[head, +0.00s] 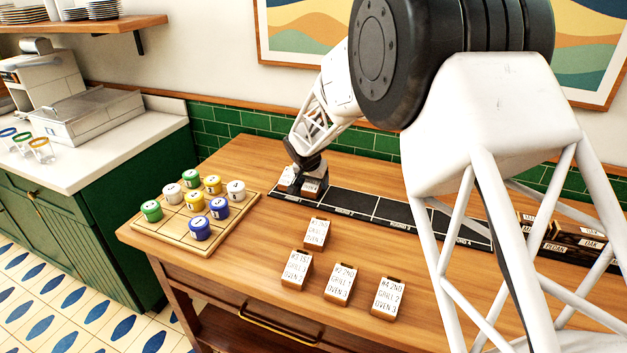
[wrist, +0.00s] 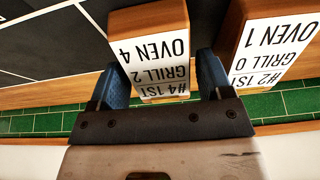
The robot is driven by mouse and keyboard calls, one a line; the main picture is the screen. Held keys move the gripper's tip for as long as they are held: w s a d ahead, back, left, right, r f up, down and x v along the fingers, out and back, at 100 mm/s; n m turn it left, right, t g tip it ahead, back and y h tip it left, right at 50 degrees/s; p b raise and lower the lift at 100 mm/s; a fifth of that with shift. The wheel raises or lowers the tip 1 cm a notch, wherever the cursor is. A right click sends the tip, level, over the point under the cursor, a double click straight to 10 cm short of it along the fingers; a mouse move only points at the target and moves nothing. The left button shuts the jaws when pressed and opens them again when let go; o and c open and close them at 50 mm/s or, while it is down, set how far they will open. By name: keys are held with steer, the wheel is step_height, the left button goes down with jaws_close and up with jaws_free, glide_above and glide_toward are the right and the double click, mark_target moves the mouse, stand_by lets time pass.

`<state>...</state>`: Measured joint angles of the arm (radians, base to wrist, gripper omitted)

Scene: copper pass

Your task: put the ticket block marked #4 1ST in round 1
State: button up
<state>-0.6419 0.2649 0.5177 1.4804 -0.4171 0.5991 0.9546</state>
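The ticket block marked #4 1ST, GRILL 2, OVEN 4 (wrist: 165,70) is wooden with a white label, between the fingertips of my gripper (wrist: 157,85) in the wrist view. A finger stands on each side of it; whether they press on it I cannot tell. In the head view my gripper (head: 303,184) is low over the left end of the black strip (head: 350,205), where round 1 appears to be; its label is hidden. The block marked #2 1ST, GRILL 0, OVEN 1 (wrist: 268,50) stands beside the #4 block, close to one finger.
Several ticket blocks lie on the wooden table in front of the strip, including one marked #2 2ND (head: 341,284) and one marked #4 2ND (head: 388,298). A wooden board (head: 170,230) with coloured pots is at left. Dark labelled blocks (head: 580,238) stand at far right.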

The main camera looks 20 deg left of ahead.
steer(key=shift+o, duration=0.8)
steer(key=shift+r, duration=0.1)
steer(key=shift+r, duration=0.15)
steer(key=v, duration=1.1)
steer(key=shift+s+r, duration=0.25)
steer(key=shift+r, duration=0.1)
steer(key=shift+d, duration=0.1)
